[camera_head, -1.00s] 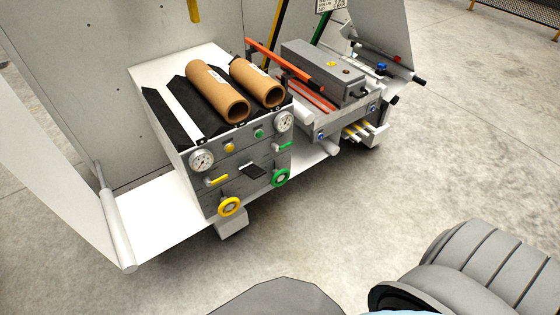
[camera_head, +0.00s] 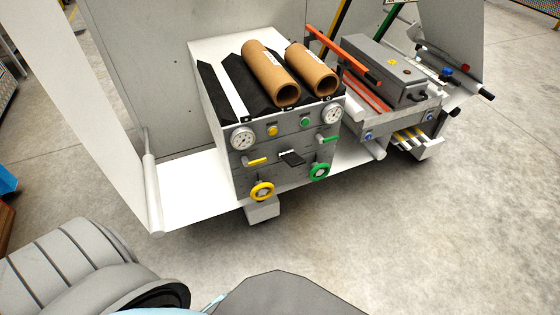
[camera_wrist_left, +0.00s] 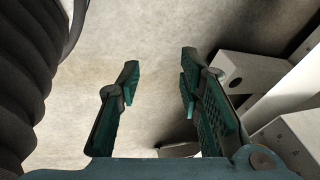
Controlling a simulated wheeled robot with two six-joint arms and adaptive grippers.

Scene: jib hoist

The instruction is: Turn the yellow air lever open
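The yellow air lever (camera_head: 257,161) is a small handle on the front face of the grey control box (camera_head: 286,152). It lies roughly level, below the left gauge and above the yellow handwheel (camera_head: 262,191). My left gripper (camera_wrist_left: 156,82) shows in the left wrist view with its two fingers apart and nothing between them. Bare floor is behind the fingers. The lever cannot be made out in that view. Neither gripper shows in the head view, only part of one of my arms at the lower left.
A green lever (camera_head: 328,139) and green handwheel (camera_head: 320,171) are on the box's right side. Two brown tubes (camera_head: 270,74) lie on top. A white side panel (camera_head: 85,105) stands left of the box. Open concrete floor lies in front.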

